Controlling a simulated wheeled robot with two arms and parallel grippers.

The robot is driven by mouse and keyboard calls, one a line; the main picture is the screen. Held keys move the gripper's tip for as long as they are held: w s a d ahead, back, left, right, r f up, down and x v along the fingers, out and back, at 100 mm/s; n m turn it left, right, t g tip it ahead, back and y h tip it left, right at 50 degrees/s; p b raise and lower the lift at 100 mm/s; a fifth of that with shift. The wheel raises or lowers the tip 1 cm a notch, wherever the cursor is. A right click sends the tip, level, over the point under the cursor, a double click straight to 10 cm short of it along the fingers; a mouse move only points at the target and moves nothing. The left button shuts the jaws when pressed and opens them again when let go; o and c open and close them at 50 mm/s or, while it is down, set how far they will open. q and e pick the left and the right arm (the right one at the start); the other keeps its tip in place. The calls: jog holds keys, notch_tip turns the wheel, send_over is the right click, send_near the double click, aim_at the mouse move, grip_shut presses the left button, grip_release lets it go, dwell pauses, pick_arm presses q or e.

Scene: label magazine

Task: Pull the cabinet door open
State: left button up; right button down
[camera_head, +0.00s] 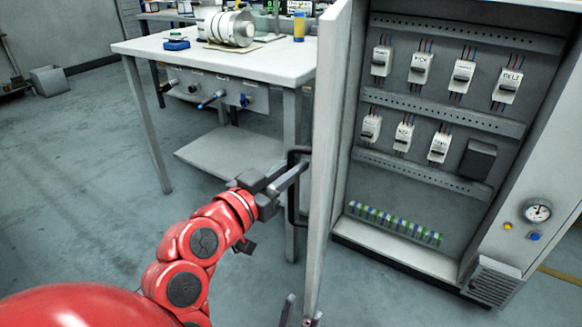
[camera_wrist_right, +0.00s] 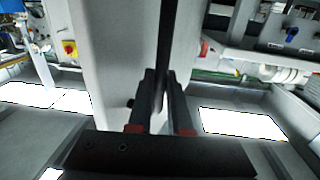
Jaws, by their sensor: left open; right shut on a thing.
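The grey cabinet door (camera_head: 325,130) stands swung open, nearly edge-on in the head view, with the cabinet interior (camera_head: 400,190) exposed. Its black bar handle (camera_head: 291,208) is on the door's left face. My right gripper (camera_head: 290,177) is shut on the handle. In the right wrist view, the right gripper's fingers (camera_wrist_right: 161,105) close around the dark handle bar (camera_wrist_right: 164,45), beside the grey door panel (camera_wrist_right: 105,60). My left gripper (camera_head: 300,312) is open and empty at the bottom edge of the head view, low by the door's bottom; it is partly cut off.
A white workbench (camera_head: 240,62) with a metal roller (camera_head: 230,28) stands left of the door, close behind the handle. Labelled breakers (camera_head: 420,67) and a terminal strip (camera_head: 395,222) sit inside the cabinet. A gauge (camera_head: 538,211) is on the cabinet's right.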

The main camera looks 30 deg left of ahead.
jog(key=shift+r, duration=0.2)
jog(key=c, duration=1.3)
grip_release()
jog(key=shift+o, duration=0.9)
jog(key=shift+s, duration=0.15)
jog(key=shift+d, duration=0.1)
